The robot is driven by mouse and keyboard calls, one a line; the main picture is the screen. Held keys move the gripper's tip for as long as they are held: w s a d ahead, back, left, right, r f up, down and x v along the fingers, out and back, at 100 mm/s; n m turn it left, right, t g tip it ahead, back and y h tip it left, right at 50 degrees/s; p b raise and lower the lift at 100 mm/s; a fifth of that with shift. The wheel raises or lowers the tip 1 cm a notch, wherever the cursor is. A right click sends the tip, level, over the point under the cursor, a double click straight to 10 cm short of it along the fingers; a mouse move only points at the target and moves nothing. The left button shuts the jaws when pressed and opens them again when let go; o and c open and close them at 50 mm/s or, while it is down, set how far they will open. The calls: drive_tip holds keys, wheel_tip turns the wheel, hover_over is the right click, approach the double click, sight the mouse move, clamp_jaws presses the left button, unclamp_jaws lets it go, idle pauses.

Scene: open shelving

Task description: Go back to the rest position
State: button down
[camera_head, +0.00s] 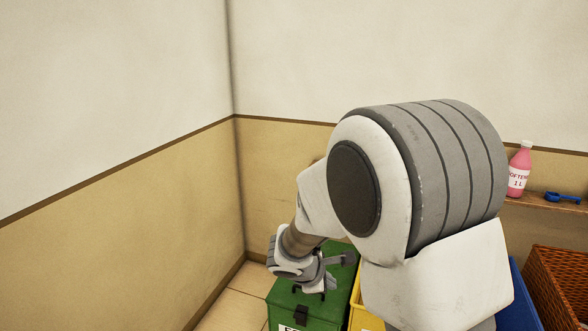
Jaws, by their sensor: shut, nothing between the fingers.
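My arm reaches from the right foreground towards the corner, its large white and grey joint filling the middle right of the view. My gripper (329,284) is at the far, lower end of the arm, small and partly turned away. It is shut and empty, above or in front of the green bin (288,302). I cannot tell the exact height between them.
A yellow bin (356,314) stands beside the green one, mostly behind my arm. A blue bin (521,300) and a brown wicker basket (562,290) are at the right. A shelf (545,203) holds a pink softener bottle (519,172) and a blue scoop (562,197). Walls meet left of my arm.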

drive_tip(key=s+d+r+m+g+y, duration=0.1)
drive_tip(key=s+d+r+m, duration=0.75)
drive_tip(key=s+r, duration=0.35)
drive_tip(key=s+a+r+m+y, duration=0.1)
drive_tip(key=s+r+m+y, duration=0.1)
drive_tip(key=s+m, duration=0.3)
drive_tip(key=s+a+r+m+y, duration=0.1)
drive_tip(key=s+r+m+y, duration=0.15)
drive_tip(key=s, duration=0.55)
wheel_tip(320, 180, up, 14)
drive_tip(key=p, duration=1.4)
drive_tip(key=shift+s+a+m+t, duration=0.15)
drive_tip(key=shift+a+m+t, duration=0.15)
drive_tip(key=shift+t, duration=0.1)
drive_tip(key=shift+r, duration=0.1)
